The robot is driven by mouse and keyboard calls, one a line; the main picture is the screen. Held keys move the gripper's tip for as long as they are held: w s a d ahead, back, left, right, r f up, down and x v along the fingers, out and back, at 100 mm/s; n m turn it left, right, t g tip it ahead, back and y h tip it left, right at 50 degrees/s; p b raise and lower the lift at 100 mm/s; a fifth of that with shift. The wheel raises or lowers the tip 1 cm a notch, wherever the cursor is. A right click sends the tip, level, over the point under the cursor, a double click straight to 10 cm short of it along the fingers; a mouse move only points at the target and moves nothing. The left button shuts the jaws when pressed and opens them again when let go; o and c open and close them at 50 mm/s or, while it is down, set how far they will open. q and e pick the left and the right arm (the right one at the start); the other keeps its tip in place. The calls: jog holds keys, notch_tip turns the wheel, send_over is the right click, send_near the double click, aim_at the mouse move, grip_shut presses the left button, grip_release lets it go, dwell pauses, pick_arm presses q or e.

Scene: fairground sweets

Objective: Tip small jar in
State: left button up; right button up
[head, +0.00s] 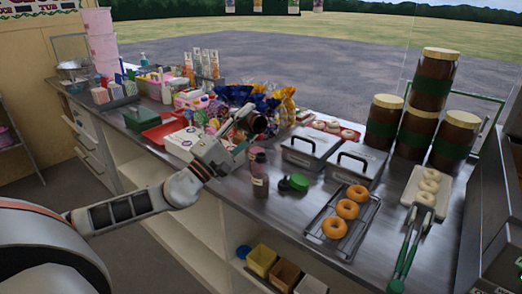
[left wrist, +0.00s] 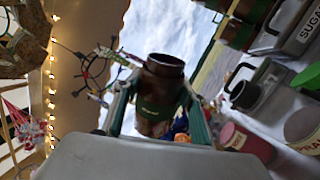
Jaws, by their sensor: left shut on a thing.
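A small dark brown jar (head: 258,122) is held by my left gripper (head: 240,134) above the counter, and it is tilted in the head view. In the left wrist view the jar (left wrist: 158,104) sits between the two green fingers, with a green label and an open dark mouth. The gripper is shut on it. What is inside the jar cannot be seen. Below and right of it on the counter are a brownish bottle (head: 260,178) and a green lid (head: 300,182). My right gripper is not in view.
Two lidded metal tubs (head: 308,148) with black handles stand right of the gripper. A wire rack (head: 318,224) holds ring doughnuts. Large brown jars (head: 382,125) with tan lids stand at the back right. Bright snack bags (head: 265,104) crowd the area behind the held jar.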

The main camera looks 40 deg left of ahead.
pick_arm(q)
jog(key=shift+r, duration=0.1)
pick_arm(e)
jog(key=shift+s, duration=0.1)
pick_arm(q)
jog(key=shift+m+h, duration=0.4)
jog(key=shift+m, duration=0.2)
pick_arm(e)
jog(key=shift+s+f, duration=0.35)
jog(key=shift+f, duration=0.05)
pick_arm(q)
jog(key=shift+r+b, duration=0.1)
jog(key=shift+b, duration=0.25)
jog(key=shift+d+r+m, duration=0.1)
jog(key=shift+m, duration=0.2)
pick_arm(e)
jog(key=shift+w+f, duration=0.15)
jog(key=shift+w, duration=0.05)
pick_arm(q)
jog(key=shift+d+r+m+h, duration=0.1)
jog(key=shift+m+h, duration=0.5)
jog(key=shift+m, duration=0.1)
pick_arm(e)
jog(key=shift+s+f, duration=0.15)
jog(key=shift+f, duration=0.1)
pick_arm(q)
jog(key=shift+s+r+m+g+b, duration=0.1)
jog(key=shift+m+g+b, duration=0.2)
